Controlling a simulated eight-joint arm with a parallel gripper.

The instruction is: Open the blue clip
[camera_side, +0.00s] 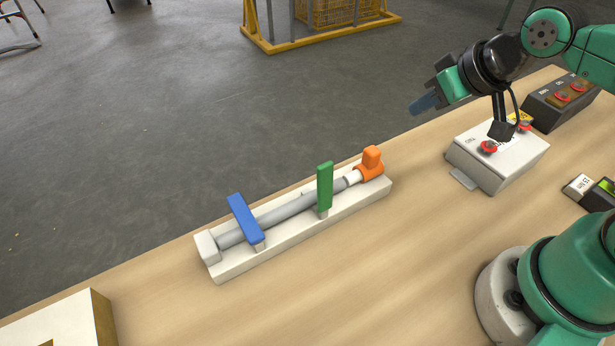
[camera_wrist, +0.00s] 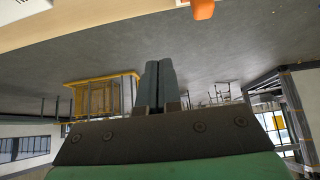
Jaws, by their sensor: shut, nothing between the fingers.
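The blue clip (camera_side: 246,219) lies slanted across a grey rod (camera_side: 288,211) near the left end of a white base (camera_side: 300,229). A green clip (camera_side: 325,187) stands upright at the rod's right part. An orange piece (camera_side: 370,164) sits at the base's right end; an orange piece also shows at the top of the wrist view (camera_wrist: 203,8). My gripper (camera_side: 424,104) is in the air to the right of the base, well away from the blue clip. Its fingers show shut and empty in the wrist view (camera_wrist: 158,85). The blue clip is not visible in the wrist view.
A white box with red buttons (camera_side: 498,157) stands on the wooden table (camera_side: 400,260) below my arm. A dark button box (camera_side: 560,102) is behind it. A small display (camera_side: 600,193) is at the right edge. A pale box (camera_side: 65,325) is at lower left.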

